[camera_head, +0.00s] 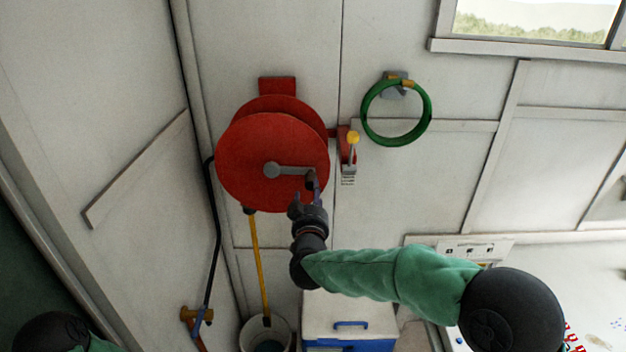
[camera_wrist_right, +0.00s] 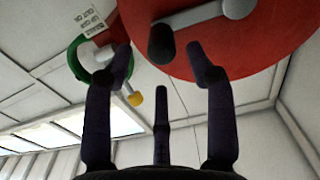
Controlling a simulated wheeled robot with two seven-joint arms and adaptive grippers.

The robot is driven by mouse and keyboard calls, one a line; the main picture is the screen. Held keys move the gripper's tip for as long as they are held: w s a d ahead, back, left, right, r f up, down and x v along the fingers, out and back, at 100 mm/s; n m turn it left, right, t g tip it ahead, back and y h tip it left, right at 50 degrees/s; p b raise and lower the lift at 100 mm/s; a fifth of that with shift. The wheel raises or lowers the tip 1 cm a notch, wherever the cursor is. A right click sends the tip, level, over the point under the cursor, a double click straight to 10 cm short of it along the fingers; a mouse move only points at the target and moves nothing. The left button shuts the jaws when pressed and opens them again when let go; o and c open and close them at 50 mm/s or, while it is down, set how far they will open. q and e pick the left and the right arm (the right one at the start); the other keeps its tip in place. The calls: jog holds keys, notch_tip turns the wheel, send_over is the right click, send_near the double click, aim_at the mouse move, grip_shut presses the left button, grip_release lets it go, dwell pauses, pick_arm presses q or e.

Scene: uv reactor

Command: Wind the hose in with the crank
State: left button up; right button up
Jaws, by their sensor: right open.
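A red hose reel (camera_head: 255,145) is mounted on the white wall. Its grey crank arm (camera_head: 290,171) points right from the hub, with a dark handle (camera_head: 312,181) at its end. A yellow hose (camera_head: 259,260) hangs from below the reel into a bucket. My right gripper (camera_head: 306,195) is at the crank handle, just below it. In the wrist view the right gripper (camera_wrist_right: 160,60) is open, and the dark handle (camera_wrist_right: 161,43) shows beyond and between its fingertips; I cannot tell whether they touch. My left gripper is out of view.
A yellow-knobbed lever (camera_head: 353,140) on a red bracket is right of the reel. A green hose coil (camera_head: 430,105) hangs on the wall. A black pipe (camera_head: 213,230) runs down the left side. A bucket (camera_head: 248,337) and a white-and-blue cooler (camera_head: 350,312) stand below.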

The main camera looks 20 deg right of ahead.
aim_at(311, 181)
jog(key=p+x, duration=0.1)
jog(key=x, duration=0.6)
jog(key=shift+w, duration=0.15)
jog(key=shift+f, duration=0.1)
grip_shut()
